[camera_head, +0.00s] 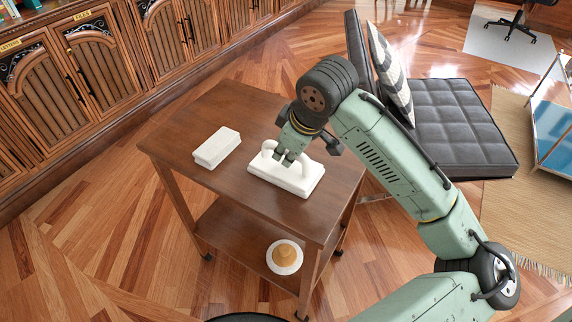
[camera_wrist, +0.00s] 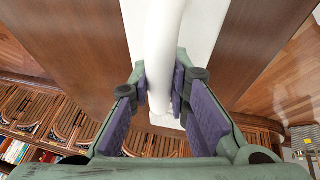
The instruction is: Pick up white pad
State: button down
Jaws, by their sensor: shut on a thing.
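A white pad (camera_head: 287,178) with a rectangular base and an arched white handle is at the front right of the wooden cart's top. My gripper (camera_head: 287,156) comes down from above and is shut on the handle. The pad looks level and at the cart top; I cannot tell whether it is just clear of it. In the wrist view, the white handle (camera_wrist: 164,40) runs between the purple finger pads of my gripper (camera_wrist: 161,88), with the white base behind it. The fingers hide part of the handle.
A plain white block (camera_head: 217,147) lies on the wooden cart (camera_head: 235,98), left of the pad. A tan object on a white plate (camera_head: 284,257) is on the lower shelf. A black padded chair (camera_head: 452,125) stands right. Wooden cabinets (camera_head: 75,70) line the back left.

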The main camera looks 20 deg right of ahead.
jog(key=shift+r, duration=0.1)
jog(key=shift+r, duration=0.45)
notch_tip(320, 180, up, 2)
jog(key=shift+w+r+b, duration=0.1)
jog(key=shift+r+b, duration=0.05)
jog(key=shift+b, duration=0.15)
jog(key=s+a+r+b, duration=0.1)
jog(key=s+a, duration=0.1)
jog(key=s, duration=0.5)
jog(key=s+a+b, duration=0.1)
jog(key=s+a, duration=0.2)
jog(key=s, duration=0.5)
jog(key=shift+s+r, duration=0.2)
jog(key=shift+r, duration=0.15)
jog(key=c, duration=2)
grip_release()
jog(key=shift+c, duration=0.2)
grip_shut()
